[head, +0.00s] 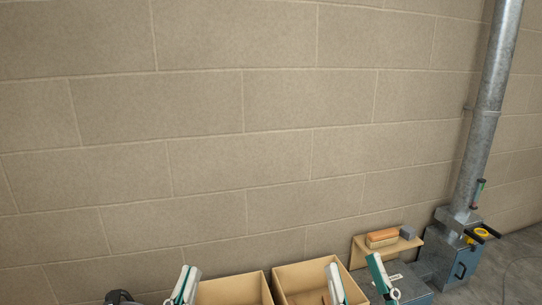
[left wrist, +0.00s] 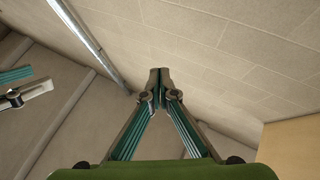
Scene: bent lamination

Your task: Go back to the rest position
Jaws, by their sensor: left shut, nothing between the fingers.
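My left gripper (head: 189,270) is at the bottom of the head view, pointing up, left of the cardboard boxes in the picture. In the left wrist view its two fingers (left wrist: 160,74) meet at the tips with nothing between them. My right gripper (head: 353,262) is at the bottom of the head view, further right. Its two fingers stand apart with a clear gap and nothing seen between them. Part of it also shows at the left edge of the left wrist view (left wrist: 20,88). The arms below both grippers are mostly cut off.
Two open cardboard boxes, a left one (head: 238,289) and a right one (head: 303,268), stand along the block wall (head: 230,130). A blue-grey machine (head: 456,258) with a metal duct (head: 492,100) stands at right.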

